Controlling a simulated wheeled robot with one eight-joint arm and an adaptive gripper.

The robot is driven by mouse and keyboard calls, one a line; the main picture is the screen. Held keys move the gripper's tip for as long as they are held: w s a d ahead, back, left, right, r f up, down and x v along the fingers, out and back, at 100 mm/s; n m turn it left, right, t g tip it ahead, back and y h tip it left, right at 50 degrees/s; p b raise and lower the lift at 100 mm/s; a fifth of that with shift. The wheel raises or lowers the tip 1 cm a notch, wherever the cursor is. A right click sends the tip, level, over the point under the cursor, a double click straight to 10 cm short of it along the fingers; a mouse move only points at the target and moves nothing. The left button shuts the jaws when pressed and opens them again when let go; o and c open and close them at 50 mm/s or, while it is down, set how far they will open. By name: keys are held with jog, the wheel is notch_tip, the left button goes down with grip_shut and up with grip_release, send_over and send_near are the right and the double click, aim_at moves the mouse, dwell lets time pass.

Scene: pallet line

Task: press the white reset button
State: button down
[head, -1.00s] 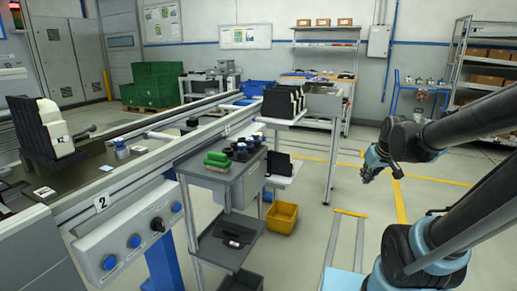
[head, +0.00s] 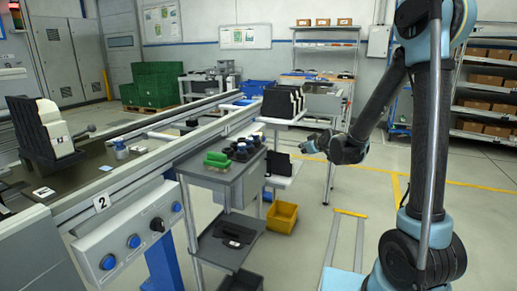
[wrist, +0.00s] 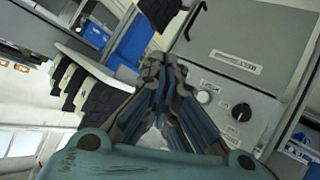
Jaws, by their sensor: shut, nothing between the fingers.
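My gripper (head: 308,144) is shut and empty, held in the air right of the grey trolley in the head view. In the wrist view its closed fingertips (wrist: 161,66) point toward a grey control box. A round white button (wrist: 204,97) sits on a panel of that box, right of my fingers and apart from them. A black knob (wrist: 241,112) is beside it. The small labels are too blurred to read surely. I cannot make out the white button in the head view.
A grey trolley (head: 222,181) holds green and dark parts. Black holders (head: 283,103) stand behind it, and a yellow bin (head: 282,216) is on the floor. A conveyor-side panel (head: 130,235) has blue buttons and a black knob. Floor at right is mostly clear.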

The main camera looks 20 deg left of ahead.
jog(key=w+a+f+n+t+y, duration=0.1)
jog(key=a+f, duration=0.3)
jog(key=a, duration=0.6)
jog(key=shift+w+a+n+y, duration=0.25)
jog(key=shift+w+n+y, duration=0.3)
jog(key=shift+n+y, duration=0.05)
jog(key=shift+f, duration=0.1)
jog(key=a, duration=0.8)
jog(key=shift+w+a, duration=0.35)
jog(key=shift+a, duration=0.1)
dwell(0.5)
jog(key=shift+a, duration=0.4)
jog(key=shift+a, duration=0.45)
dwell(0.8)
jog(key=shift+d, duration=0.15)
dwell(0.4)
jog(key=shift+d, duration=0.75)
